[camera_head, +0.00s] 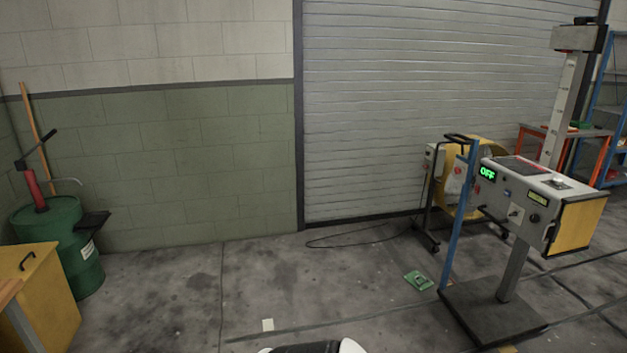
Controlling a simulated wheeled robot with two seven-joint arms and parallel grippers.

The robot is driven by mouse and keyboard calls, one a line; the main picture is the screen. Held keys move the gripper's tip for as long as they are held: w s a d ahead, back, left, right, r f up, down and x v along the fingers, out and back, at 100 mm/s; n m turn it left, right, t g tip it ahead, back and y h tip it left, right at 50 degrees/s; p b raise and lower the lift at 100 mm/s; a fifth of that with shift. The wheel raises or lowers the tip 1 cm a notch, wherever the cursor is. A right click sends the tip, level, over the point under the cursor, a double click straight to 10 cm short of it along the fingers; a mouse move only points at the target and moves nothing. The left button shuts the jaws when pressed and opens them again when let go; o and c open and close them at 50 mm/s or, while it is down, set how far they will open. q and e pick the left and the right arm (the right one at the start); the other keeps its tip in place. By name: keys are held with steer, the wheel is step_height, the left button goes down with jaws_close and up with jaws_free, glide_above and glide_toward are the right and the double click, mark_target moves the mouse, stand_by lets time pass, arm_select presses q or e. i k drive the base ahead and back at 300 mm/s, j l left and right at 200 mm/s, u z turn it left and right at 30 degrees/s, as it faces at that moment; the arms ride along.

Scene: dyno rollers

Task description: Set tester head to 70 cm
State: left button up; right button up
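The tester (538,205) stands on the right, on a dark flat base (490,310). Its head looks like the grey box with a yellow end panel (577,228). A green display (487,173) on the box reads "OFF". Knobs and a switch plate (515,213) sit on its front face. A pale upright column with scale marks (566,95) rises behind the box to a dark cap (578,38). The marks are too small to read. Neither of my grippers is in view.
A green item (418,281) lies on the floor. A green barrel (62,245) and yellow cabinet (45,300) stand left. The middle floor is mostly clear.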

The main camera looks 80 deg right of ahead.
mark_target(491, 201)
steer(key=l+z, duration=0.1)
steer(key=z, duration=3.9)
